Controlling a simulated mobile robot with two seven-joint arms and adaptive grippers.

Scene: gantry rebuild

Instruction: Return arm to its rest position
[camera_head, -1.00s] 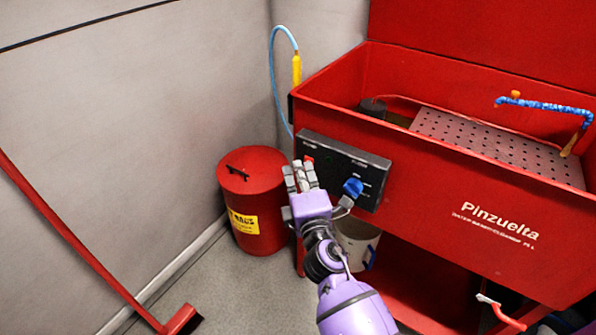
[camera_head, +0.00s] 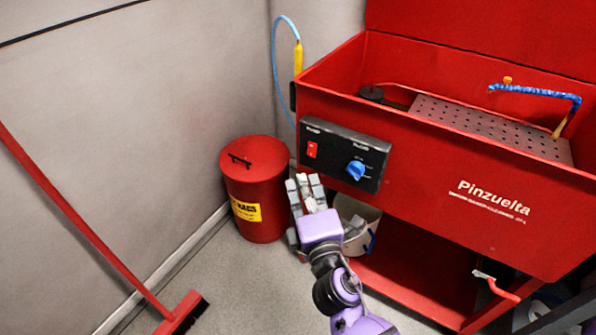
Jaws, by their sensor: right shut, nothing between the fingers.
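My right gripper (camera_head: 308,194) is purple with grey fingers. It is shut and empty. It shows below the black control panel (camera_head: 343,154) on the front of the red parts washer (camera_head: 440,165), apart from the panel. The panel carries a red switch (camera_head: 312,149) and a blue knob (camera_head: 356,170), both in clear view. My right arm comes up from the bottom edge of the view. My left gripper does not show.
A red rag bin (camera_head: 262,188) stands left of the gripper. A white bucket (camera_head: 357,222) is partly hidden behind the hand. A red broom (camera_head: 80,220) leans at the left. A red handle (camera_head: 500,288) sticks out at lower right.

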